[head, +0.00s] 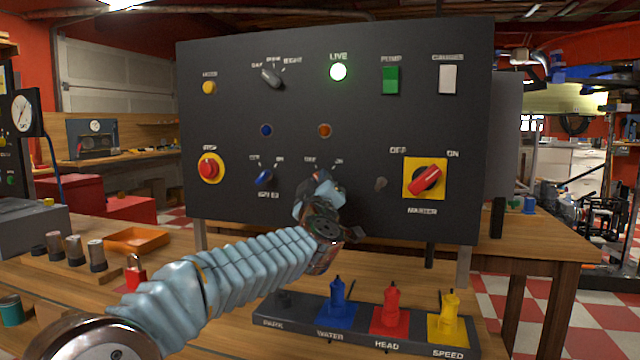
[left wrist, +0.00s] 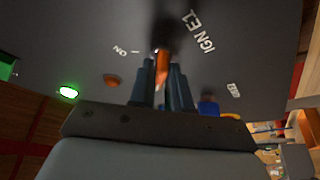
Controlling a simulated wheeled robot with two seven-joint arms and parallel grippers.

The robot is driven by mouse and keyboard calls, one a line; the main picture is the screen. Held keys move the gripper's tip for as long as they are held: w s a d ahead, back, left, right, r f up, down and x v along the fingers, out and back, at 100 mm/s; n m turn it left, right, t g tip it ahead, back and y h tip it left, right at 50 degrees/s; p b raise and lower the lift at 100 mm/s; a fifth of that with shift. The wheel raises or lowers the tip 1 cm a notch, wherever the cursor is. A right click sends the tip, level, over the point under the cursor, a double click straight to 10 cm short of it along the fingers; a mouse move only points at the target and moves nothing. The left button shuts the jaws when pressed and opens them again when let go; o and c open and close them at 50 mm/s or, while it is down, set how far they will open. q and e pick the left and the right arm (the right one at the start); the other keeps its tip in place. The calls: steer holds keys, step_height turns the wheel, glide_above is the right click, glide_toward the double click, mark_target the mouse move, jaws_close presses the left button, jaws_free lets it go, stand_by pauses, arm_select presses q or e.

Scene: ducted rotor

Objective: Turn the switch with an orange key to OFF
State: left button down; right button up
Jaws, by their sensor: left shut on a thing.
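The orange key (left wrist: 162,68) shows in the left wrist view, between the two fingers of my left gripper (left wrist: 163,85), which is shut on it at the panel face. An ON label (left wrist: 126,51) lies left of the key and an OFF label (left wrist: 233,90) lies right of it in that upside-down view. In the head view my left gripper (head: 326,190) is at the lower middle of the dark panel (head: 230,110) and hides the switch and key. I cannot tell which label the key points to. My right gripper is not in view.
A blue-key switch (head: 264,177) is left of the gripper, and a red rotary switch on a yellow plate (head: 427,180) is to the right. An orange lamp (head: 324,131) is just above.

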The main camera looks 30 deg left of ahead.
arm_select(q)
steer(key=c, duration=1.2)
jaws_free()
steer(key=shift+o, duration=0.2)
steer(key=b+v, duration=0.2)
steer(key=v, duration=1.1)
steer(key=shift+s+b, duration=0.3)
steer(key=shift+s, duration=0.05)
steer(key=shift+d, duration=0.15)
